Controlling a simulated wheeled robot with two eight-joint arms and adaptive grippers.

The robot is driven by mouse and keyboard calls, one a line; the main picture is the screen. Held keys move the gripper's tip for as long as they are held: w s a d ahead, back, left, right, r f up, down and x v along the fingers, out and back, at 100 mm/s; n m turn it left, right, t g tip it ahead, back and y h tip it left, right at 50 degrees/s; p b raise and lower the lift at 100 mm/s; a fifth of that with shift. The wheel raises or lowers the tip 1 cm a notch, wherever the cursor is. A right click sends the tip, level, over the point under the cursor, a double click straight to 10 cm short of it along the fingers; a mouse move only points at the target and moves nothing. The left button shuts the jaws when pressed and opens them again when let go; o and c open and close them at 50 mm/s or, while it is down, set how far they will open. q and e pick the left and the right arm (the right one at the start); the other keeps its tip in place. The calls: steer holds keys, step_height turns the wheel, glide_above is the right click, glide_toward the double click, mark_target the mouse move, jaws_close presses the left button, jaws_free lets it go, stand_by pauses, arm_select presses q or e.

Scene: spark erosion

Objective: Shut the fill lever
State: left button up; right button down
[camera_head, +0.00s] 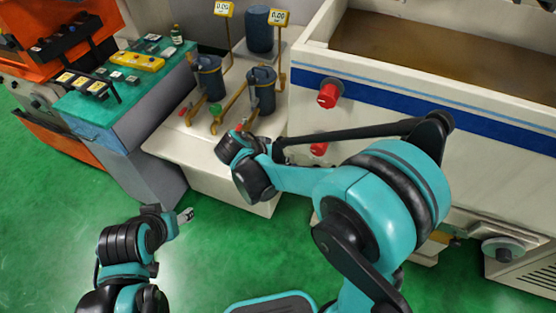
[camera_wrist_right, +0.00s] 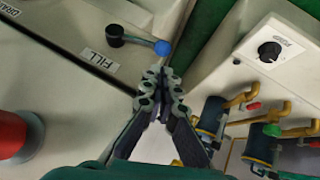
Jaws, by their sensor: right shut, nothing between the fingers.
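In the head view my right gripper (camera_head: 281,153) is close to the machine front, and the lever is not visible there. My left gripper (camera_head: 186,215) is low over the green floor, its jaws too small to judge.
A red knob (camera_wrist_right: 15,135) is on the panel left of the gripper; a DRAIN label (camera_wrist_right: 9,9) is in the corner. Dark cylinders with yellow pipes (camera_head: 262,90) stand on a pale plinth beside the machine. A teal bench (camera_head: 130,90) is further left. Green floor is open in front.

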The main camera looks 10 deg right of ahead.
steer(key=x, duration=0.4)
steer(key=shift+b, duration=0.4)
steer(key=shift+f, duration=0.1)
